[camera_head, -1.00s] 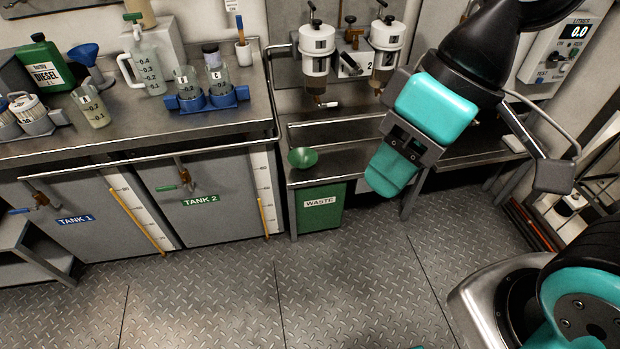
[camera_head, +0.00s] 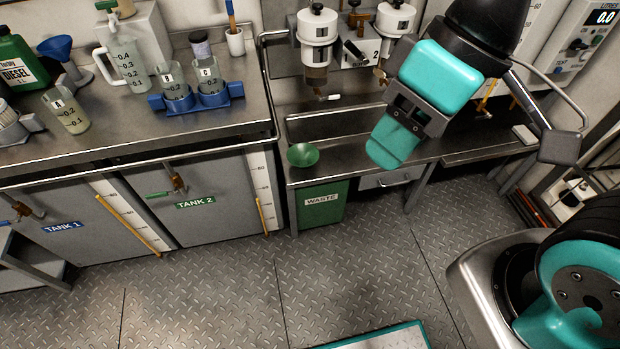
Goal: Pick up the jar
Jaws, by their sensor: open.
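A small lidded jar (camera_head: 202,46) with a dark lid stands on the left bench behind the blue holder, partly hidden by the clear cup C (camera_head: 211,82). Clear cup B (camera_head: 173,83) sits in the holder beside C. Cup A (camera_head: 68,112), with pale liquid in it, stands apart to the left. I cannot tell for certain which of these the task calls the jar. My gripper (camera_head: 386,148), with teal pads, hangs over the front of the lower middle bench, well to the right of them. It is open and appears empty; its gap is not clearly seen.
A blue holder (camera_head: 236,90), a clear jug (camera_head: 132,62), a blue funnel (camera_head: 60,50) and a green diesel can (camera_head: 14,62) stand on the left bench (camera_head: 120,140). A rail (camera_head: 225,148) runs along its front. A green bowl (camera_head: 303,156) sits above the waste bin (camera_head: 322,207). Floor in front is mostly clear.

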